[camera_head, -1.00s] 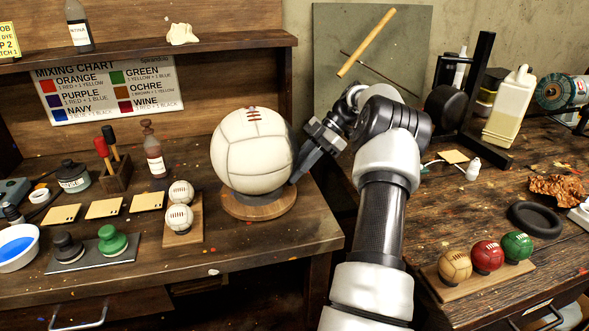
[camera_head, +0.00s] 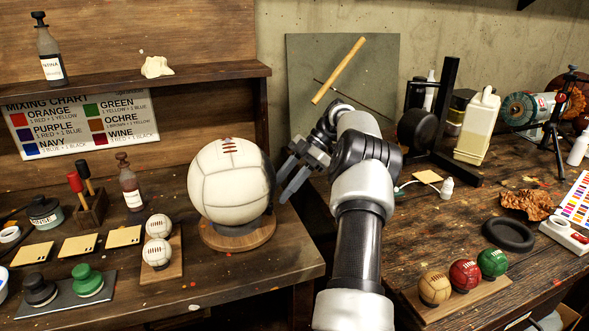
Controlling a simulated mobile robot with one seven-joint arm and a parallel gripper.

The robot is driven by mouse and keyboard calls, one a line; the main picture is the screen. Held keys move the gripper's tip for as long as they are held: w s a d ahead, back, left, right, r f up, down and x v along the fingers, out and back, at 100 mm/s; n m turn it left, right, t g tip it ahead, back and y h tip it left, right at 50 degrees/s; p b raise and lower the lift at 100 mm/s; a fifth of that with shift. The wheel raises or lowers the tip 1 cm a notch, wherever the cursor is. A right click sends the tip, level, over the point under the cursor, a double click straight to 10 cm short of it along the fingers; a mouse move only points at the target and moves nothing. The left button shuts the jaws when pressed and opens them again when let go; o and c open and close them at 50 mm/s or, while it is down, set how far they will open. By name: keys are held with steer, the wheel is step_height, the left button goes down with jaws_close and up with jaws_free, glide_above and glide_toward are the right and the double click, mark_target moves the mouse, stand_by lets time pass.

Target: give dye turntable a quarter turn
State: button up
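The dye turntable (camera_head: 265,232) is a round wooden disc on the left bench. A large cream leather ball (camera_head: 228,185) sits on it on a dark ring, with brown lacing near its top facing me. My gripper (camera_head: 281,189) is just right of the ball, pointing down and left. Its two dark fingers are apart with nothing seen between them. A narrow gap seems to separate the fingertips from the ball; exact contact is hard to judge.
Two small white balls (camera_head: 157,241) on a board stand left of the turntable. On the right bench are three coloured balls (camera_head: 465,274) and a black ring (camera_head: 508,235).

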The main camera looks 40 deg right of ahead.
steer(key=p+v, duration=0.8)
steer(key=p, duration=0.3)
steer(key=shift+r, duration=0.25)
steer(key=shift+d+f, duration=0.15)
